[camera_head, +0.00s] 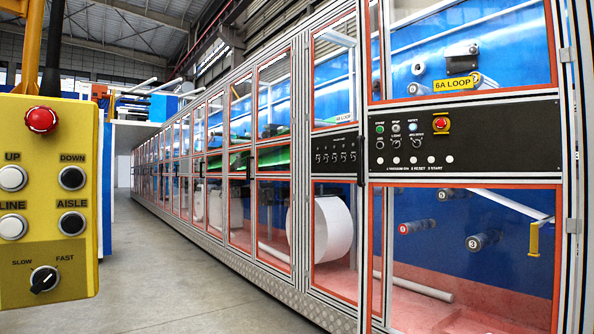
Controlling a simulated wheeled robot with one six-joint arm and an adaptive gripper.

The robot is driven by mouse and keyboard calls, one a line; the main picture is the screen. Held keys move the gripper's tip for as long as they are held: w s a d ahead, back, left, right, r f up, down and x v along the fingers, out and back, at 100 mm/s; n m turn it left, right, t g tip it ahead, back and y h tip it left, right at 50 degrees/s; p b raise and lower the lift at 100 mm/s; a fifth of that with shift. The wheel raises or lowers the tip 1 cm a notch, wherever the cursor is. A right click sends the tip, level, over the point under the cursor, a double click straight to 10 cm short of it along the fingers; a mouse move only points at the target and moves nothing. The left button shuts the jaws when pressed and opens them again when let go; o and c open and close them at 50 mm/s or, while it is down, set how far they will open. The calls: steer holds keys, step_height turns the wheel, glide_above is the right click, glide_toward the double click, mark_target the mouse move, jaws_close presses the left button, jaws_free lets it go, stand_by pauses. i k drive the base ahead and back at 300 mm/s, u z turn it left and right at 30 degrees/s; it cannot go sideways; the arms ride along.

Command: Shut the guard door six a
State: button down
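The 6A guard door (470,187) fills the right side, a metal frame with orange edging and clear panes. A yellow "6A LOOP" label (453,85) shows in its upper part. Hinges (572,226) show along its right side, and a dark upright handle (361,160) shows near its left edge. Its face looks turned at an angle to the row of guards, as if swung outward; I cannot tell how far. Its top and bottom are cut off by the picture. My gripper is not in view.
A yellow hoist pendant (45,200) with buttons hangs close at the left. A black control panel (463,138) with a red stop button spans the door's middle height. The guarded line (210,170) recedes left. The grey floor (190,270) between is clear.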

mark_target(522, 136)
steer(key=u, duration=0.6)
steer(key=i, duration=1.55)
steer(key=z, duration=1.45)
steer(key=i, duration=0.8)
steer(key=z, duration=0.75)
